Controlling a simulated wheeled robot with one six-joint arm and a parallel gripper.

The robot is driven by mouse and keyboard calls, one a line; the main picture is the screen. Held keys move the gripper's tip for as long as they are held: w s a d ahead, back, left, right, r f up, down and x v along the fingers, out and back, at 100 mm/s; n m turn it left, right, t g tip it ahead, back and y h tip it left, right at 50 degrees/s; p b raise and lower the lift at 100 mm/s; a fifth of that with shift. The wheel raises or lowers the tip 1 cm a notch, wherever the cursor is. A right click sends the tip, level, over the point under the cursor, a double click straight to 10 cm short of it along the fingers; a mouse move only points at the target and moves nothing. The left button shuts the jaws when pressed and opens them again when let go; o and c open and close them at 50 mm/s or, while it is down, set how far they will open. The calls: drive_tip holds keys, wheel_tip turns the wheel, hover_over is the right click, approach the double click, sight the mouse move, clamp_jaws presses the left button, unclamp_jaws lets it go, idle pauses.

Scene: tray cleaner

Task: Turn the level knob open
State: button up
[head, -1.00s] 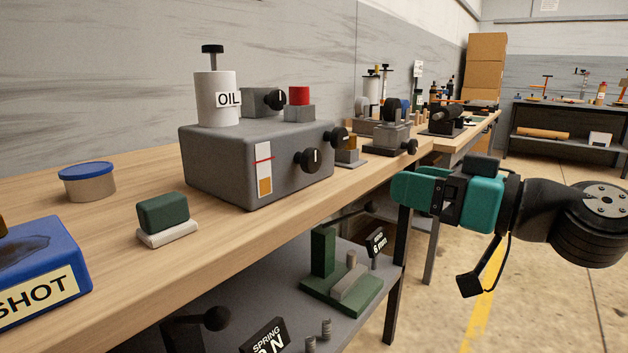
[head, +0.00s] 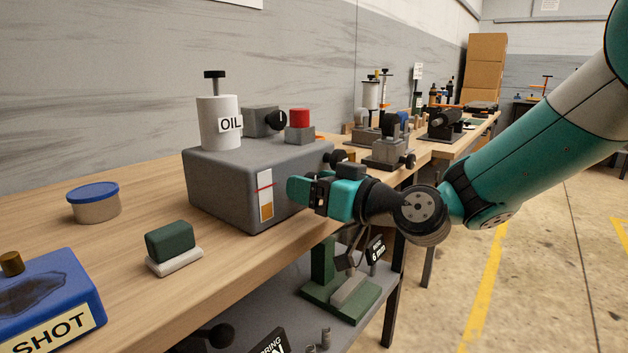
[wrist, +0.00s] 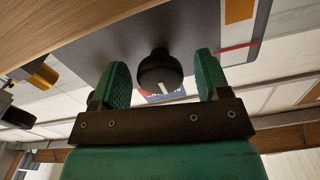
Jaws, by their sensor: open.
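The grey tray cleaner box (head: 215,190) stands on the wooden bench. Its front bears a level gauge (head: 265,200) with a red line and an orange lower part. The black level knob (wrist: 160,68) shows in the wrist view, round with a short white mark. In the head view my gripper (head: 297,190) hides it. My gripper is in front of the box face, level with the knob. In the wrist view its two green fingers (wrist: 162,80) are open, one on each side of the knob, with gaps between. Whether the fingertips reach past the knob face is unclear.
A second black knob (head: 338,159) sits at the box's right edge, close to my gripper. A green block (head: 169,241) lies in front, left.

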drive_tip(key=shift+c, duration=0.3)
drive_tip(key=c, duration=0.9)
